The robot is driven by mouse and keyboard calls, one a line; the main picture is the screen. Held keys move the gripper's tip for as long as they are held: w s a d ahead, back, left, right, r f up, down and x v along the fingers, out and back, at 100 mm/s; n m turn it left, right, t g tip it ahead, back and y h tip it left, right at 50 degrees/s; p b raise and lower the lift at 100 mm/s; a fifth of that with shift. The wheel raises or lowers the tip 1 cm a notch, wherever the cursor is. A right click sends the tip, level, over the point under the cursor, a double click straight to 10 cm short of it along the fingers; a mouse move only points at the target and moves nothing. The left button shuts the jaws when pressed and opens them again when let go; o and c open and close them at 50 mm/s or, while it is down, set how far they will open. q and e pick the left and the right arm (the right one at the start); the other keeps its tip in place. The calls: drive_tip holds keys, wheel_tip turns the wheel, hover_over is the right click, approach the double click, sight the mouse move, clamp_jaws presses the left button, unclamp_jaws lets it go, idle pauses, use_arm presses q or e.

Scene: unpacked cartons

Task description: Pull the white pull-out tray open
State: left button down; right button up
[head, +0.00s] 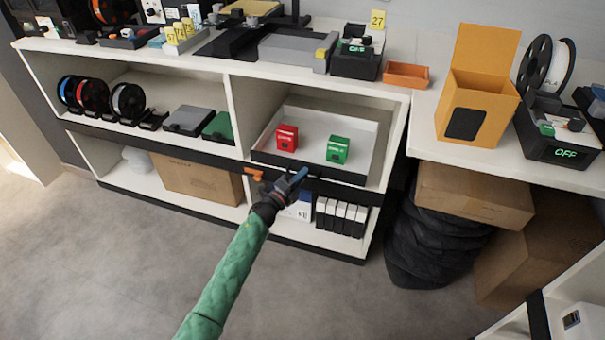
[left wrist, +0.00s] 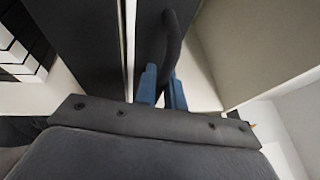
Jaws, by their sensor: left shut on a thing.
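The white pull-out tray (head: 312,150) sits in the right bay of the white shelf unit, with a dark front panel. It holds a red box (head: 287,137) and a green box (head: 337,149). My left gripper (head: 296,180) is at the tray's front. In the left wrist view, the blue fingers of the gripper (left wrist: 163,80) are shut on a dark curved handle (left wrist: 172,42). In the head view the gripper hides the handle. How far the tray stands out is hard to tell. My right gripper is not in view.
White binders (head: 341,216) stand on the lower shelf below the tray. Filament spools (head: 93,95) are on the left shelf. An orange carton (head: 478,95) stands on the right counter, with brown cartons (head: 540,245) below. The grey floor (head: 330,290) in front is clear.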

use_arm(q)
drive_tip(key=s+a+p, duration=0.1)
drive_tip(key=s+a, duration=0.2)
drive_tip(key=s, duration=0.6)
drive_tip(key=s+a+p, duration=0.2)
drive_tip(key=s+a, duration=0.1)
drive_tip(key=s, duration=0.7)
drive_tip(key=shift+s+a+p, duration=0.2)
drive_tip(key=shift+s+p, duration=0.1)
drive_tip(key=c, duration=1.5)
unclamp_jaws()
drive_tip(key=v, duration=0.7)
drive_tip(key=shift+s+a+b, duration=0.2)
drive_tip(key=shift+s+b, duration=0.1)
drive_tip(key=shift+b, duration=0.1)
drive_tip(key=shift+f, duration=0.1)
